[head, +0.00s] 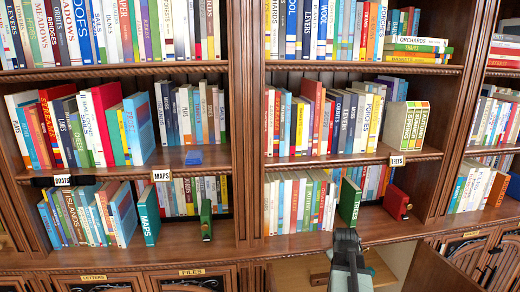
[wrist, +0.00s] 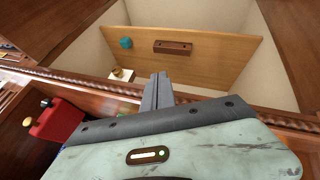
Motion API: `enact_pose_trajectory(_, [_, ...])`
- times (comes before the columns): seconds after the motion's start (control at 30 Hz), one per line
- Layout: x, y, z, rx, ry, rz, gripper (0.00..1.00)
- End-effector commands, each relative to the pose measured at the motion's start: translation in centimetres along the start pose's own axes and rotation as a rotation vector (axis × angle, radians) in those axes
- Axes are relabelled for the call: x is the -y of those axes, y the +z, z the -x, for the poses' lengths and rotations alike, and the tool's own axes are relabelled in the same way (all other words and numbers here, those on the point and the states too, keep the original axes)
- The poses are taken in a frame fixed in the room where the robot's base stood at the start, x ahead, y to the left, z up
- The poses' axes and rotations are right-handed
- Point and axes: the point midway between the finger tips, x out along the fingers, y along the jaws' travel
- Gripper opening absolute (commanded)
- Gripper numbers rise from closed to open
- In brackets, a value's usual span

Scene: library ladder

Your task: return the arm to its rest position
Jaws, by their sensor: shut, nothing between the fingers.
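My gripper (head: 346,240) is at the bottom of the head view, right of centre, in front of the lower shelf edge. Its fingers are together with nothing visible between them. In the wrist view my gripper (wrist: 158,88) is seen from behind, its closed grey fingers pointing toward an open pale compartment (wrist: 210,22). The fingers appear apart from the objects around them. The lower part of my arm is cut off by the head view's bottom edge.
The bookcase holds books. A green book (head: 349,201) and a red bookend (head: 396,203) stand on the lower shelf near my gripper. An open cupboard door (head: 435,270) is at lower right.

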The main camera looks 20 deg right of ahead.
Motion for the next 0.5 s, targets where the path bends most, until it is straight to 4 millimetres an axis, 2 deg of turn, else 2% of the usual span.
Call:
enact_pose_trajectory(0.03, [3.7, -2.4, 1.4, -0.012, -0.038, 0.043, 0.00])
enact_pose_trajectory(0.1, [8.7, -4.8, 2.8, -0.019, -0.089, 0.090, 0.00])
enact_pose_trajectory(0.23, [17.8, -7.7, 5.9, -0.015, -0.183, 0.167, 0.00])
enact_pose_trajectory(0.37, [27.2, -8.7, 10.1, 0.016, -0.280, 0.235, 0.00])
enact_pose_trajectory(0.4, [30.0, -8.5, 11.5, 0.034, -0.310, 0.252, 0.00])
enact_pose_trajectory(0.5, [35.9, -7.2, 14.8, 0.096, -0.374, 0.276, 0.00])
